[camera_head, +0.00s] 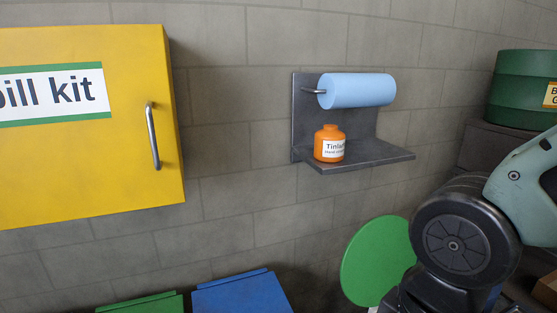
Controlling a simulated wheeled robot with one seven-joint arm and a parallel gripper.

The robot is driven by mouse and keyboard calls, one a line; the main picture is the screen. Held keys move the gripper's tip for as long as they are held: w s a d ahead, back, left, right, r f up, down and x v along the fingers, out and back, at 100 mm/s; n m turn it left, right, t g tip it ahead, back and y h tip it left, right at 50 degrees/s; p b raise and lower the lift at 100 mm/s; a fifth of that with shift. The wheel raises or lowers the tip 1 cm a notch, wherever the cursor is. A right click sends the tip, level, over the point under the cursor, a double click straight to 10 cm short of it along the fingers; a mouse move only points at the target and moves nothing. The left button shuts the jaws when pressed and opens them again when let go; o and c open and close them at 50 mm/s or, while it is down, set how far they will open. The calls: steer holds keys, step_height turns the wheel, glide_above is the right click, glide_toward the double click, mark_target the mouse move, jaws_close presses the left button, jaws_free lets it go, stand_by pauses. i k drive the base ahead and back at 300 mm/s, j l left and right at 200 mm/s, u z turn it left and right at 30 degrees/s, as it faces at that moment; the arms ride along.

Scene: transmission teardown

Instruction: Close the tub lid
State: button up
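A round green disc (375,262), which looks like a raised tub lid, stands steeply tilted at the lower right of the middle. My arm covers part of its right edge. A small pale patch shows at its bottom edge, but the frame cuts off whatever is below, so I cannot tell what the disc is joined to. My arm's dark joint and grey-green link fill the lower right. My gripper is outside the picture.
A yellow spill kit cabinet (60,165) hangs at the left. A wall shelf (372,160) holds an orange bottle (329,144) below a blue paper roll (358,90). Blue (240,297) and green (145,304) lids show at the bottom. A dark green round container (522,88) stands at the right.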

mark_target(376, 259)
steer(key=k+j+u, duration=0.15)
steer(key=j, duration=0.3)
steer(key=i+j+u, duration=0.35)
steer(key=i+j, duration=0.3)
steer(key=j, duration=0.15)
